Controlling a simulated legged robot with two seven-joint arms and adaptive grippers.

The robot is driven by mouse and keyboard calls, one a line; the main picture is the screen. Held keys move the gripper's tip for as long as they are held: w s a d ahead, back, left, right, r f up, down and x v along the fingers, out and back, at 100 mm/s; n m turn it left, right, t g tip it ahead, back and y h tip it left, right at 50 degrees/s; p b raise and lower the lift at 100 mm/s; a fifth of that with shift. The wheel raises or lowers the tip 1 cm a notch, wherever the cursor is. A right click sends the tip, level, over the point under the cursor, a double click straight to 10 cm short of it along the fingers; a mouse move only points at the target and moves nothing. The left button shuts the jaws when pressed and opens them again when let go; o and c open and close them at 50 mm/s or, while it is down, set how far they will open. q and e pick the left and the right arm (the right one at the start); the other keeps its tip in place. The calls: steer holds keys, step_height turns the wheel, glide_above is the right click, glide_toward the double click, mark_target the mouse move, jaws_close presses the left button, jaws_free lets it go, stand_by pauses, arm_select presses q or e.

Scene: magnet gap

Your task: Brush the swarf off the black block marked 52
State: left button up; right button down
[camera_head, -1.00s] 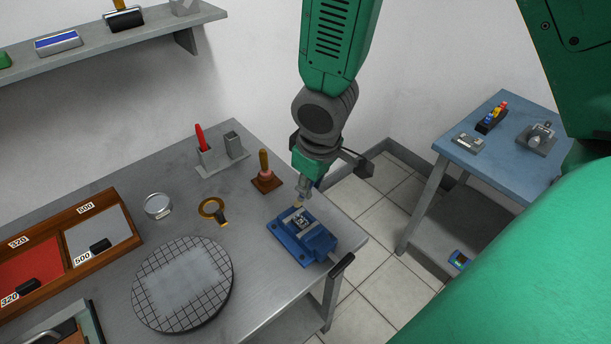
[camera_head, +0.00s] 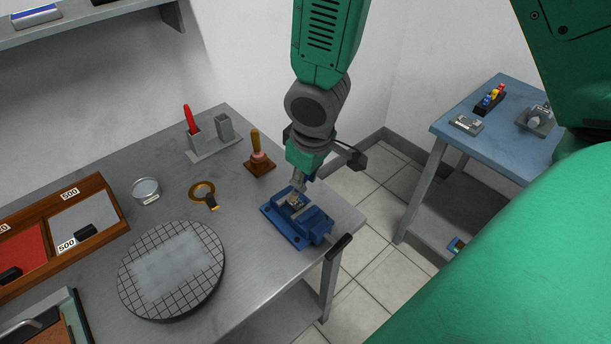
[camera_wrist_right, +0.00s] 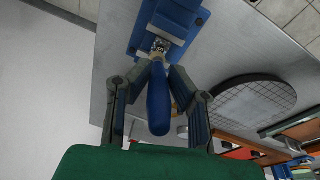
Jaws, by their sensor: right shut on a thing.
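A blue vise (camera_head: 306,232) stands near the right corner of the grey workbench. In its jaws is a small block (camera_head: 294,201) with speckled bits on top; it also shows in the wrist view (camera_wrist_right: 161,44). I cannot read any number on it. My right gripper (camera_head: 302,181) is above the vise, pointing down. In the wrist view its two fingers are shut on the blue handle (camera_wrist_right: 158,98) of a brush. The brush tip is at the block's top, partly hiding it; I cannot tell if it touches. My left gripper is not in view.
A brown wooden-handled tool (camera_head: 257,152), a grey holder with a red-handled item (camera_head: 211,143), a magnifier (camera_head: 204,194), a round tin (camera_head: 146,190) and a gridded round plate (camera_head: 212,284) stand left of the vise. A blue side table (camera_head: 470,146) is at right, across a floor gap.

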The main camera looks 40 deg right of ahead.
steer(key=shift+d+f, duration=0.1)
steer(key=shift+f, duration=0.1)
stand_by(0.4)
steer(key=shift+f, duration=0.2)
stand_by(0.4)
steer(key=shift+s+a+r, duration=0.1)
steer(key=shift+s+a, duration=0.1)
steer(key=shift+a, duration=0.4)
steer(key=shift+d, duration=0.1)
steer(key=shift+w+d+p, duration=0.15)
steer(key=shift+w+d, duration=0.05)
steer(key=shift+d, duration=0.3)
steer(key=shift+w+d+p, duration=0.15)
steer(key=shift+w+d, duration=0.05)
steer(key=shift+d, duration=0.3)
steer(key=shift+s+a, duration=0.1)
steer(key=shift+a, duration=0.05)
steer(key=shift+s+a, duration=0.3)
steer(key=shift+a, duration=0.65)
steer(key=shift+d, duration=0.1)
